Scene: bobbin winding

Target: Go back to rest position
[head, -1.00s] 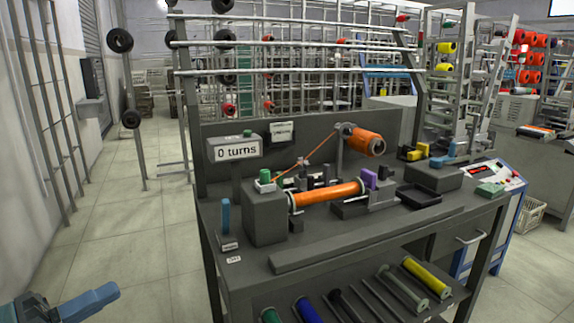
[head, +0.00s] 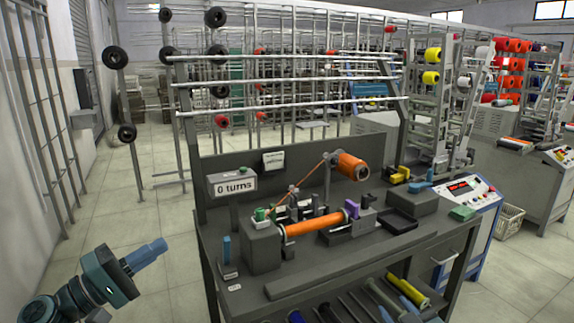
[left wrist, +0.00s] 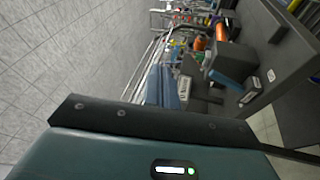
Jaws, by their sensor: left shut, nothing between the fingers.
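My left gripper (head: 158,246) is at the lower left of the head view, shut and empty, with its blue fingers together. It is in free space to the left of the winding bench (head: 290,284), touching nothing. Its blue fingers (left wrist: 163,88) also show in the left wrist view, with the bench beyond them. My right gripper (head: 396,301) is at the bottom edge of the head view, in front of the lower shelf. Its two blue fingertips show apart with nothing seen between them; its body is mostly cut off.
On the bench are an orange bobbin (head: 314,225) in the winder, an orange supply spool (head: 352,167) and a "0 turns" display (head: 232,185). A yellow bobbin (head: 408,289) lies on the lower shelf. The floor (head: 130,205) left of the bench is clear.

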